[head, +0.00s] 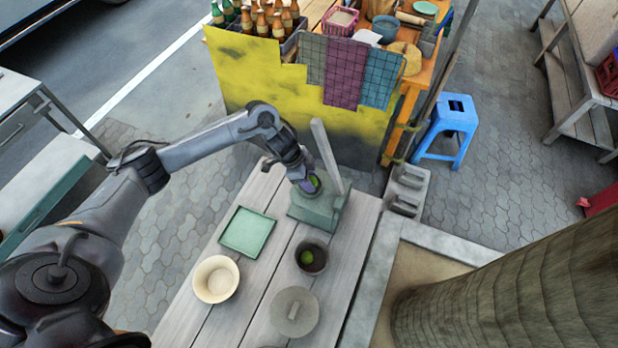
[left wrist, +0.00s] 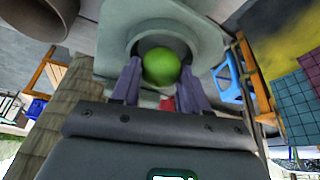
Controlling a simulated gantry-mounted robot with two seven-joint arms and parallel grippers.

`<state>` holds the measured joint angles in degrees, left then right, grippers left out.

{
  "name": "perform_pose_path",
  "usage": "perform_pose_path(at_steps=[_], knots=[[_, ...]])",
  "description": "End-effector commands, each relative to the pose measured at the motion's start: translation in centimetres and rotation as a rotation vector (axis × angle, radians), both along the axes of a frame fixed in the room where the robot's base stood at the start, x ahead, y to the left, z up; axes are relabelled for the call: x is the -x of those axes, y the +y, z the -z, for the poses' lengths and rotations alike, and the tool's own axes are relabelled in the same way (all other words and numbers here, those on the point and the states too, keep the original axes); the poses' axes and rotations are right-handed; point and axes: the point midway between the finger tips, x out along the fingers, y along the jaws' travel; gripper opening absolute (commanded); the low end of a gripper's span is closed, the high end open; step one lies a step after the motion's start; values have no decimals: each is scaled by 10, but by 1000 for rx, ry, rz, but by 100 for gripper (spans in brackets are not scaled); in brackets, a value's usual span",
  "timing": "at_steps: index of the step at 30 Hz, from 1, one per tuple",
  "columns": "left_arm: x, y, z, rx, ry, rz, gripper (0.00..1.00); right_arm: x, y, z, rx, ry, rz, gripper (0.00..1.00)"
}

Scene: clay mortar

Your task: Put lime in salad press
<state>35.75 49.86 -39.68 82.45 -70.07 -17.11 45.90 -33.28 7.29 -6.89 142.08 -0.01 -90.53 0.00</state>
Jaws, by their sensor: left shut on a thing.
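A green lime (head: 314,182) is held between the fingers of my left gripper (head: 307,184), over the grey-green salad press (head: 318,212) at the far end of the wooden table. In the left wrist view the lime (left wrist: 162,67) sits between the two fingertips of the left gripper (left wrist: 160,75), in front of the round bowl of the press (left wrist: 115,40). I cannot tell whether the lime touches the bowl. The press's lever (head: 326,155) stands raised. A dark bowl (head: 311,270) holds another green lime (head: 306,257). My right gripper is not in view.
A green square tray (head: 247,232), a cream bowl (head: 216,279) and a grey round lid (head: 295,312) are on the table. A cart (head: 260,85) with bottles stands behind, and a blue stool (head: 450,130) is at the right.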

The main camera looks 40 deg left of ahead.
Motion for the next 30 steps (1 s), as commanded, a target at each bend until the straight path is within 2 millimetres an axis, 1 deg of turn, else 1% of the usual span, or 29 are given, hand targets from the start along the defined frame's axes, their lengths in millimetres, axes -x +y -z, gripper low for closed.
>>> perform_pose_path(at_steps=[3, 4, 5, 6, 12, 17, 20, 30], knots=[[0, 0, 3, 0, 0, -1, 10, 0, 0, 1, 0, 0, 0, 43], [0, 0, 3, 0, 0, -1, 49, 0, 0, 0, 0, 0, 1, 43], [0, 0, 3, 0, 0, -1, 54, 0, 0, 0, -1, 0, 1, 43], [0, 0, 3, 0, 0, 0, 55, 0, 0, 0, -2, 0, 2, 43], [0, 0, 2, 0, 0, -1, 55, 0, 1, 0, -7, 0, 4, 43], [1, 3, -6, -1, -1, -1, 55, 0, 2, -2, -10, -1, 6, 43], [3, 6, -18, -2, -3, 0, 55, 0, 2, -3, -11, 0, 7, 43], [18, 25, -75, -2, -3, 0, 55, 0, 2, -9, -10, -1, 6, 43]])
